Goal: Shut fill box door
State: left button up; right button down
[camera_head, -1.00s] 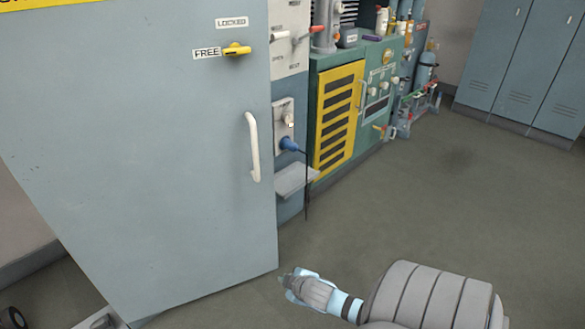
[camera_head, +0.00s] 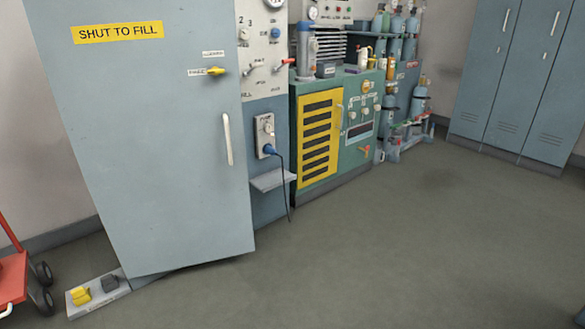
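The fill box door (camera_head: 150,150) is a tall grey-blue panel on the left with a yellow "SHUT TO FILL" sign (camera_head: 118,33). It has a white vertical handle (camera_head: 227,139) near its right edge. A yellow latch knob (camera_head: 217,71) sits level beside the upper right edge and points to the left, toward the "FREE" label (camera_head: 197,72). The "LOCKED" label (camera_head: 213,54) is above it. I cannot tell how far the door stands from its frame; the box interior is hidden. Neither gripper is clearly visible.
A control panel (camera_head: 262,50) with gauge and levers, and a blue plug with hanging cable (camera_head: 270,150), stand right of the door. A green cabinet (camera_head: 355,115) follows. A pedal plate (camera_head: 97,294) and red trolley (camera_head: 14,275) are lower left. Open floor (camera_head: 390,240) lies right.

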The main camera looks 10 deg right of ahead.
aim_at(157, 140)
jog(key=u, duration=0.6)
jog(key=i, duration=0.45)
jog(key=u, duration=0.75)
jog(key=i, duration=0.85)
jog(key=z, duration=0.15)
